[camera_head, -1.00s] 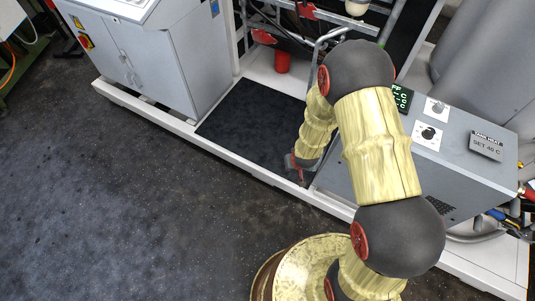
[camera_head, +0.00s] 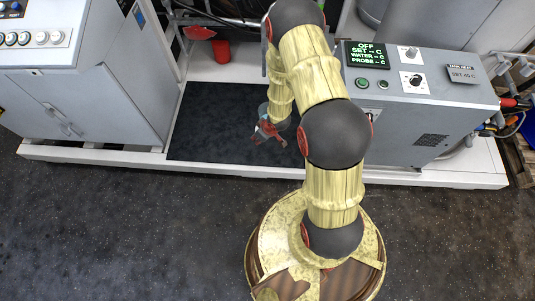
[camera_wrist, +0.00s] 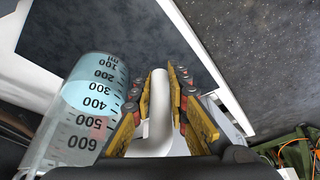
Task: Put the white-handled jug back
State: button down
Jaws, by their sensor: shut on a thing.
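My gripper (camera_wrist: 162,88) is shut on the white handle (camera_wrist: 158,115) of the jug, one finger on each side of it. The clear jug (camera_wrist: 82,110) with black graduations hangs to the left of the fingers in the wrist view. Its low-numbered end points away from the camera, over a dark surface. A pale blue zone shows in its lower part; I cannot tell for sure whether that is liquid. In the head view, my gripper (camera_head: 268,131) is above the black mat (camera_head: 205,125), and the jug is small and partly hidden by my arm.
A grey heater box (camera_head: 425,110) with an OFF display stands right of the mat. A grey cabinet (camera_head: 90,100) stands to the left. A white frame edge (camera_head: 100,157) borders the dark floor in front.

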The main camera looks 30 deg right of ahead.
jog(key=s+d+f+n+g+y, duration=0.1)
jog(key=s+d+f+n, duration=0.5)
jog(key=f, duration=0.3)
jog(key=s+d+f+n+g+y, duration=0.1)
jog(key=s+d+f+n+y, duration=0.15)
jog(key=s+d+f, duration=0.6)
jog(key=shift+n+g+h, duration=0.3)
jog(key=shift+n+h, duration=0.05)
jog(key=shift+n, duration=0.2)
jog(key=w+a+f+b, duration=0.2)
jog(key=w+f, duration=0.1)
jog(key=w+a+f+b, duration=0.2)
jog(key=w+f, duration=0.2)
jog(key=w+a+f+b, duration=0.2)
jog(key=w+a+f, duration=0.1)
jog(key=w, duration=0.1)
jog(key=shift+f, duration=0.25)
jog(key=shift+w+a+f, duration=0.1)
jog(key=shift+w+f, duration=0.1)
jog(key=shift+w+a+f+b, duration=0.15)
jog(key=shift+f+b, duration=0.3)
jog(key=shift+f, duration=0.45)
jog(key=shift+w+d+f+b, duration=0.1)
jog(key=shift+f+b, duration=0.35)
jog(key=shift+f, duration=0.4)
jog(key=shift+a+f, duration=0.1)
jog(key=c, duration=1.7)
grip_release()
jog(key=shift+c, duration=0.2)
